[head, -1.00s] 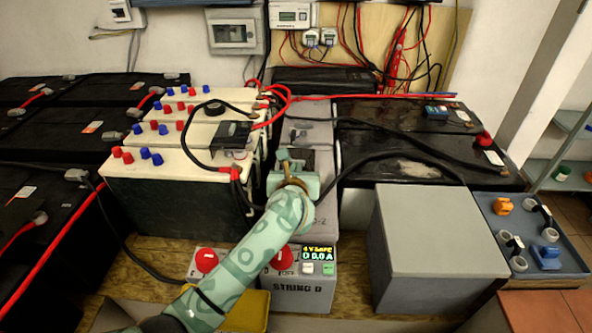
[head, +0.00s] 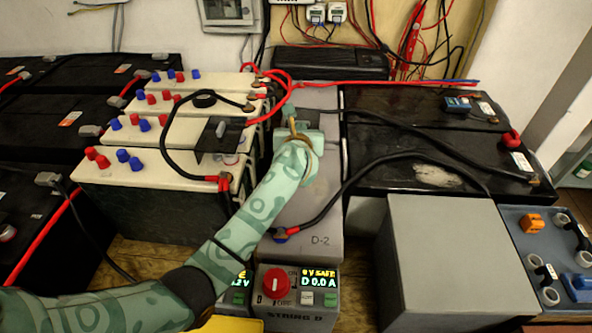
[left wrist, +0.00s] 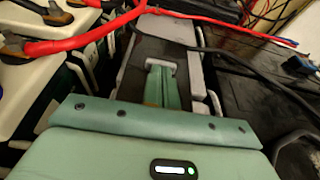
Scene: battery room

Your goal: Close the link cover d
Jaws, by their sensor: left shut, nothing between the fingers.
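My left gripper (head: 291,118) reaches over the grey string D batteries and points away from me. Its two fingers (left wrist: 162,86) are shut together with nothing between them. In the left wrist view a dark flat plate (left wrist: 138,65), which looks like link cover d, lies beneath and around the fingers on the grey battery top. I cannot tell whether the fingers touch it, or how far it is open, since the gripper body hides its near part. The grey battery marked D-2 (head: 318,222) stands nearer to me. My right gripper is not in view.
White batteries (head: 120,172) with red and blue caps and a black plate (head: 232,133) stand left. Black batteries (head: 385,118) stand right. A black cable (head: 360,178) and red cables (head: 277,88) cross nearby. The String D box (head: 297,290) and grey box (head: 440,235) are in front.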

